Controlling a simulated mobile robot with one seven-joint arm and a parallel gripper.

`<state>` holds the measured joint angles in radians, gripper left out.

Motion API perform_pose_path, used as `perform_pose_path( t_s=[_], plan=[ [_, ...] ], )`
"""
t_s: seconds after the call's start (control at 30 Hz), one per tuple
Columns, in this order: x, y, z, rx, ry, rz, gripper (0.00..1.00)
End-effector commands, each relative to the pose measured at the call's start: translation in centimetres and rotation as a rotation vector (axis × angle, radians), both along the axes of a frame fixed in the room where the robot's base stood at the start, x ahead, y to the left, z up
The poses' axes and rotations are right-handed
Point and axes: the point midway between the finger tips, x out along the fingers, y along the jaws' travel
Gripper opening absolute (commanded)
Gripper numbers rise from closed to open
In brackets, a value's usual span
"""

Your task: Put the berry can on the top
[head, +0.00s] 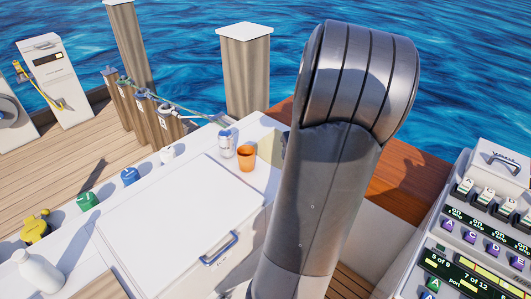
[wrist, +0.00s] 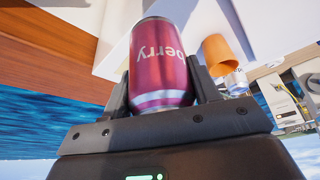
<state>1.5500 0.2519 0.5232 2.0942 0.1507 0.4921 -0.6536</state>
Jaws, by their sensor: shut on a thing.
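The berry can (wrist: 160,55) is magenta with pale lettering that reads "berry" upside down in the wrist view. My gripper (wrist: 160,80) is shut on it, with one dark finger on each side. The can looks clear of the white surface (wrist: 262,28) behind it, though the gap is hard to judge. In the head view my arm hides the gripper and the berry can. A white top with a large lid (head: 170,215) and a blue-edged handle (head: 219,248) lies left of my arm.
An orange cup (head: 246,158) and a silver can (head: 226,143) stand at the top's far end; both show in the wrist view. Several colored caps, including a green one (head: 88,201), line the left edge. A white bottle (head: 38,272) stands front left. A control panel (head: 480,235) is at right.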

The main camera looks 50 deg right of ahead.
Motion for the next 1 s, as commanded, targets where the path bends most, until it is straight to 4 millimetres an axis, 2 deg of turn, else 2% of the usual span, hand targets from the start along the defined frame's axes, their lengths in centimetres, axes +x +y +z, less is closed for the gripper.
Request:
perform_pose_path(
  t_s=[0.13,0.27,0.8,1.0],
  plan=[
    [-1.6,-0.4,0.0,-0.002,0.000,-0.017,0.22],
    [-1.6,-0.4,-0.3,-0.001,0.000,-0.019,0.22],
    [6.7,1.8,-5.4,0.001,0.000,-0.015,0.22],
    [8.7,2.3,-6.7,0.000,0.000,-0.017,0.22]
  ],
)
